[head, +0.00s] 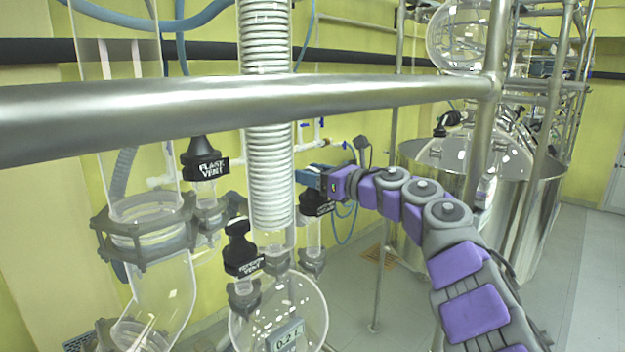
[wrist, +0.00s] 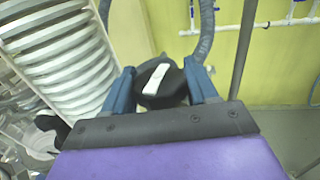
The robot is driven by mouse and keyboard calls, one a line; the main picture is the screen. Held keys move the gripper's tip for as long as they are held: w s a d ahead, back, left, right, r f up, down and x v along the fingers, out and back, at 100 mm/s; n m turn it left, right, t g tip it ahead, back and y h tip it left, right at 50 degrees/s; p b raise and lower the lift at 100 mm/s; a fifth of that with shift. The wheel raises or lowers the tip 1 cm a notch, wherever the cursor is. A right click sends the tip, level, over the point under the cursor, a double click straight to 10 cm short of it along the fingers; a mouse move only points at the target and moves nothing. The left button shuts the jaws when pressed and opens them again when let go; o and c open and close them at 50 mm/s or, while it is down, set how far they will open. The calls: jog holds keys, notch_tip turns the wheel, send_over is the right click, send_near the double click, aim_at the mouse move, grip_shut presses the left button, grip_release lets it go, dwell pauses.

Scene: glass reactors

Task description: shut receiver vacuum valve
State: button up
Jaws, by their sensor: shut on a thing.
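My gripper (head: 308,180) is at the end of my purple and grey arm, right of the white condenser coil. Its blue fingers also show in the wrist view (wrist: 162,88), one on each side of a black valve knob (wrist: 172,88) with a white mark, and are shut on it. In the head view this black valve (head: 317,207) sits just below the fingers, on top of a glass neck. Its label is too small to read, and the gripper hides its top. I take it to be the receiver vacuum valve.
A black valve labelled FLASK VENT (head: 205,160) stands at the left, and another black vent valve (head: 242,258) stands lower, near a round glass flask (head: 290,325). A thick steel rail (head: 230,108) crosses in front. A steel vessel (head: 530,215) stands at the right.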

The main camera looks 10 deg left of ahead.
jog(key=shift+s+a+f+t+h+b, duration=0.1)
jog(key=shift+a+f+t+h+b, duration=0.2)
jog(key=shift+b, duration=0.45)
jog(key=shift+f+m+t+h+b, duration=0.1)
jog(key=shift+m+t+h+b, duration=0.5)
jog(key=shift+t+b, duration=0.4)
jog(key=shift+m+t+h+b, duration=1)
jog(key=shift+m+t+h, duration=0.2)
jog(key=shift+m, duration=0.1)
jog(key=shift+m+t+h, duration=0.3)
jog(key=shift+r+m+t+h+p, duration=0.3)
jog(key=shift+m+t+h+p, duration=0.25)
jog(key=shift+h, duration=0.25)
jog(key=shift+s+d+r+m+t+h+p, duration=0.15)
jog(key=shift+s+m+t+h+p, duration=0.1)
jog(key=shift+m+t+h+p, duration=0.5)
jog(key=shift+m+h+p, duration=0.3)
jog(key=shift+h+p, duration=0.15)
